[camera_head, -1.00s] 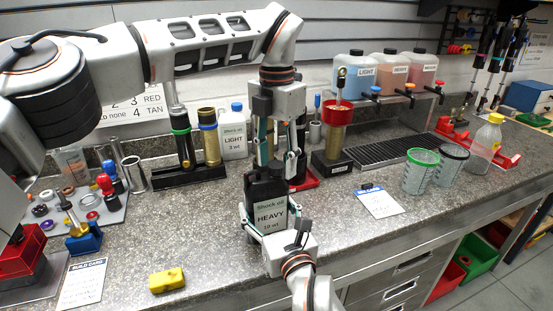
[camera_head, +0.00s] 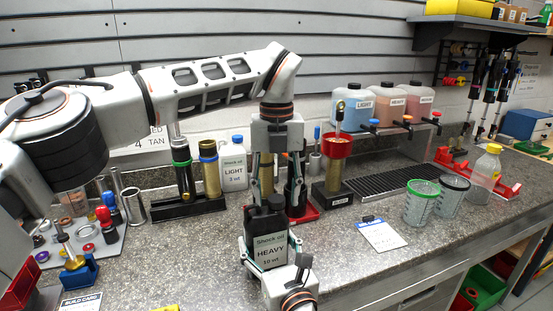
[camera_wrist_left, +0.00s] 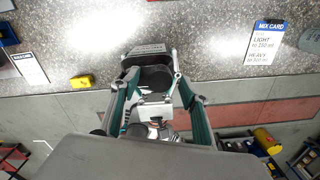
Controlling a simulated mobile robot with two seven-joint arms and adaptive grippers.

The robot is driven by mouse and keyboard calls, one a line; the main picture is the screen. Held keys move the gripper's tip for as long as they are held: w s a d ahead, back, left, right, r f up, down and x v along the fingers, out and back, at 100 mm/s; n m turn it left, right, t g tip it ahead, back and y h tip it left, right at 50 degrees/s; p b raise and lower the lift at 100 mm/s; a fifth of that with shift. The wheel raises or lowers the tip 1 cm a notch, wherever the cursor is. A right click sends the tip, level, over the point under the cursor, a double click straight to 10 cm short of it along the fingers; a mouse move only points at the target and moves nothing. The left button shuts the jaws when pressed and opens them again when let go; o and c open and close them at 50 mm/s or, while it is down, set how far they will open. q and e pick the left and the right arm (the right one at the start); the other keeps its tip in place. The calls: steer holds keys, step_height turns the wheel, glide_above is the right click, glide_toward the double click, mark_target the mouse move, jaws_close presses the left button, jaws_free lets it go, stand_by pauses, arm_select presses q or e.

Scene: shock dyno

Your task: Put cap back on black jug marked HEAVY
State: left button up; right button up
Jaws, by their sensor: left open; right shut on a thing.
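The black jug marked HEAVY (camera_head: 271,250) stands upright on the counter, with its label facing me. My right gripper (camera_head: 268,266) is shut on the jug low down, from the front. A round black cap (camera_wrist_left: 155,78) shows at the jug's top in the left wrist view, between the fingers of my left gripper (camera_wrist_left: 153,72). In the head view, my left gripper (camera_head: 272,196) points down over the jug's top, open, with one finger on each side. I cannot tell if the cap is fully seated or if a finger touches it.
A white LIGHT jug (camera_head: 233,165) stands behind to the left. Black and gold cylinders in a stand (camera_head: 180,204) are left of it. A red-topped cylinder (camera_head: 335,165) stands behind to the right. The mix card (camera_head: 382,236) lies right of the jug.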

arm_select(q)
steer(key=n, duration=0.6)
steer(key=shift+n, duration=0.4)
steer(key=n, duration=0.5)
steer(key=shift+n, duration=0.3)
step_height(320, 180, up, 8)
steer(key=shift+r, duration=0.1)
arm_select(e)
steer(key=o, duration=2.3)
steer(key=v, duration=1.2)
